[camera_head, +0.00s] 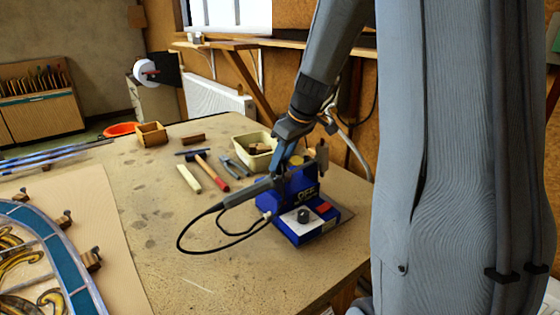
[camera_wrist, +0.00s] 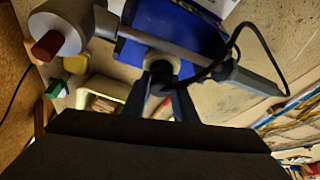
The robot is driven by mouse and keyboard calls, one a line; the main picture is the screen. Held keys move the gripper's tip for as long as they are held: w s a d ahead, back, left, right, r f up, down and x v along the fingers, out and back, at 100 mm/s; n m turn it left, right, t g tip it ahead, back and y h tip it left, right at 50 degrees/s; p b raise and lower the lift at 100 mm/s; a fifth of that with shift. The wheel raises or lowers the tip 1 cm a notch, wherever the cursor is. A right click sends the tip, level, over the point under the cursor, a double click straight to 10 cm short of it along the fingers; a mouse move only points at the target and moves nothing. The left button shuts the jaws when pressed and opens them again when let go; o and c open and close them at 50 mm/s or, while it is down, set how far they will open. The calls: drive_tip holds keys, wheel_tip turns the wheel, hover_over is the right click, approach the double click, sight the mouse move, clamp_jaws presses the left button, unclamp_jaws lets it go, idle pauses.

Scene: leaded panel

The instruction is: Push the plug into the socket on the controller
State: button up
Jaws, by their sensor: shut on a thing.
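The controller (camera_head: 304,226) is a blue box with a white face, a dark knob and a red switch. Its blue body (camera_wrist: 150,52) also shows beneath the fingers in the wrist view. My gripper (camera_wrist: 162,78) is shut on a small dark piece, which appears to be the plug (camera_wrist: 160,87), with the black cable running from it. In the head view my gripper (camera_head: 279,172) is low beside the controller's left part, and the iron partly blocks the view. The socket is not clear, and I cannot tell whether the plug touches it.
The soldering iron (camera_head: 247,193) slopes across the controller; its cable (camera_head: 181,237) loops left over the table. A cream tub (camera_head: 243,163), pliers (camera_head: 234,166) and a hammer (camera_head: 211,172) lie behind. The leaded panel (camera_head: 62,257) is at left. Bare table lies in front.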

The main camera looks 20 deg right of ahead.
drive_tip(key=o, duration=1.1)
drive_tip(key=shift+d+f, duration=0.1)
drive_tip(key=b+v, duration=0.1)
drive_tip(key=v, duration=0.7)
